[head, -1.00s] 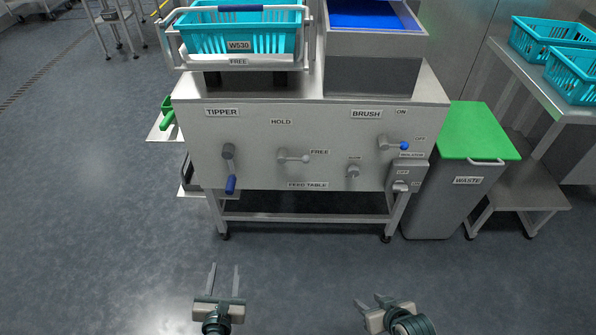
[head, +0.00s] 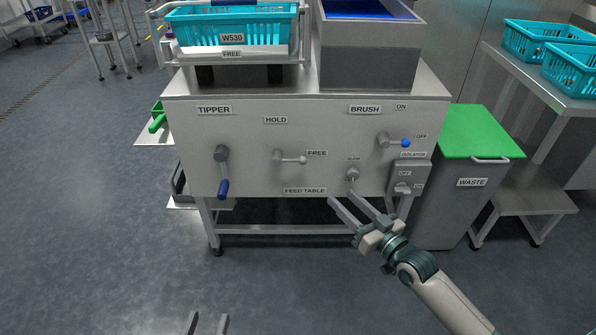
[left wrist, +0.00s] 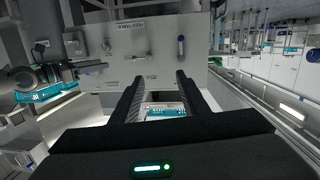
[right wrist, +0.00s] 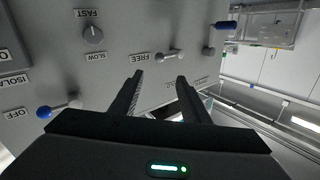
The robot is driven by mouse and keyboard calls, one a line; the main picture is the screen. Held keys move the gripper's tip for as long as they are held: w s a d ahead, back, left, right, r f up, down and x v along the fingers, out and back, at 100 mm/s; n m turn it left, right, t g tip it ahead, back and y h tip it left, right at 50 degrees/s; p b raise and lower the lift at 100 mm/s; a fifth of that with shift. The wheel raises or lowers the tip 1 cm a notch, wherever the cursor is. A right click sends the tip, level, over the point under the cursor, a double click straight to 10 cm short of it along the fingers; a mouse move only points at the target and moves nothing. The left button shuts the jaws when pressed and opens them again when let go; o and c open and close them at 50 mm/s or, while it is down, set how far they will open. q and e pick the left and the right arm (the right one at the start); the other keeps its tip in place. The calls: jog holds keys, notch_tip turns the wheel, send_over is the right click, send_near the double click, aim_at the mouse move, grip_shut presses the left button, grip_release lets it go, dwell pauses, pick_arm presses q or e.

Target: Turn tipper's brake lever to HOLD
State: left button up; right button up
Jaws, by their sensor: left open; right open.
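The brake lever (head: 290,158) is a small grey lever with a pale knob on the feed table's front panel (head: 255,180). It points right toward the FREE label (head: 317,153); the HOLD label (head: 275,120) is above its pivot. In the right wrist view the lever (right wrist: 170,55) appears upside down, beyond the fingertips. My right gripper (head: 341,190) is open and empty, below and right of the lever, apart from it. My left gripper (head: 207,318) is open and empty at the bottom edge, far from the panel; only its fingertips show.
The tipper crank (head: 222,170) with a blue grip hangs left of the lever. The brush lever (head: 393,142), the speed knob (head: 352,174) and the isolator (head: 403,188) are to the right. A grey waste bin (head: 470,195) stands right. The floor in front is clear.

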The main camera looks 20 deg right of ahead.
pick_arm(q)
jog(key=shift+s+a+r+n, duration=0.1)
jog(key=shift+r+n, duration=0.1)
jog(key=shift+n, duration=0.1)
pick_arm(e)
jog(key=shift+w+r, duration=0.1)
jog(key=shift+r, duration=0.1)
jog(key=shift+w+a, duration=0.1)
jog(key=b, duration=0.3)
send_near(305, 162)
jog(key=x, duration=0.7)
jog(key=shift+w+f, duration=0.15)
jog(key=shift+w, duration=0.05)
pick_arm(q)
notch_tip(305, 162, up, 10)
jog(key=s+d+t+h, duration=0.1)
jog(key=s+t+h, duration=0.1)
jog(key=t, duration=0.4)
jog(key=shift+s+f, duration=0.2)
jog(key=shift+s, duration=0.2)
pick_arm(e)
jog(key=shift+w+a, duration=0.25)
jog(key=shift+w, duration=0.45)
grip_shut()
